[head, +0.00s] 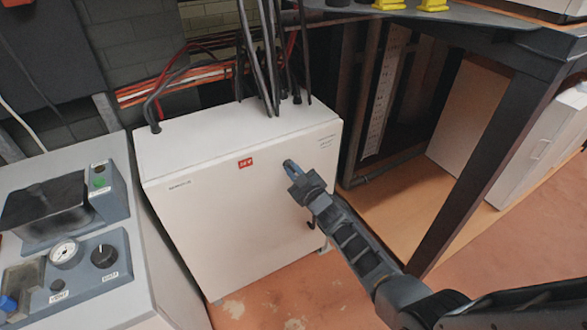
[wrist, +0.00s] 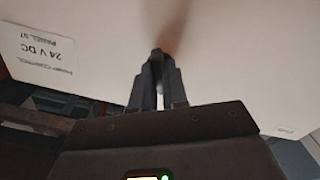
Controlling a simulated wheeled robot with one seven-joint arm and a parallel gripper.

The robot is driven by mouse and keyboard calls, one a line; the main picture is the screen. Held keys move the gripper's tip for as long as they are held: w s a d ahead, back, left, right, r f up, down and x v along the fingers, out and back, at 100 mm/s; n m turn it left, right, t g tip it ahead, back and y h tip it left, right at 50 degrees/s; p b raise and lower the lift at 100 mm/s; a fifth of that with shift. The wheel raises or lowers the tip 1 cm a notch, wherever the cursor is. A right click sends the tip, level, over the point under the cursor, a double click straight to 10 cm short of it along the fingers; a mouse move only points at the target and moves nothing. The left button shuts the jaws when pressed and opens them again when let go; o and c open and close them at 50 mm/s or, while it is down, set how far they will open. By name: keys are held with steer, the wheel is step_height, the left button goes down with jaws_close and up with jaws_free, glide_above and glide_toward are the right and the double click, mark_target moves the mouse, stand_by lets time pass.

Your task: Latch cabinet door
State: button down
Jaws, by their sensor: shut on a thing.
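The white cabinet door (head: 225,215) is the front of a white cabinet and looks flush with it, though a small gap could not be made out. It carries a red label (head: 245,163) and small printed text. My gripper (head: 290,165) is at the upper right part of the door. In the wrist view my gripper (wrist: 158,75) points at the pale door face (wrist: 235,60), with its fingers close together on a small latch handle. The fingers hide most of that handle, so its turn cannot be told. The door's printed "24 V DC" label (wrist: 45,60) shows upside down.
A grey console (head: 85,260) with a gauge and knobs stands at the left. Dark cables (head: 262,60) rise from the cabinet top (head: 220,130). A dark table frame (head: 490,160) stands close at the right. Reddish floor (head: 275,300) is open in front.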

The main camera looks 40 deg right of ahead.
steer(key=m+p, duration=0.1)
steer(key=m, duration=0.4)
steer(key=shift+m, duration=0.3)
steer(key=shift+f, duration=0.1)
stand_by(0.4)
steer(key=c, duration=1.1)
jaws_free()
steer(key=shift+c, duration=0.2)
steer(key=p+v, duration=0.1)
steer(key=v, duration=0.6)
steer(key=shift+s+p, duration=0.35)
steer(key=shift+s, duration=0.05)
steer(key=shift+a, duration=0.2)
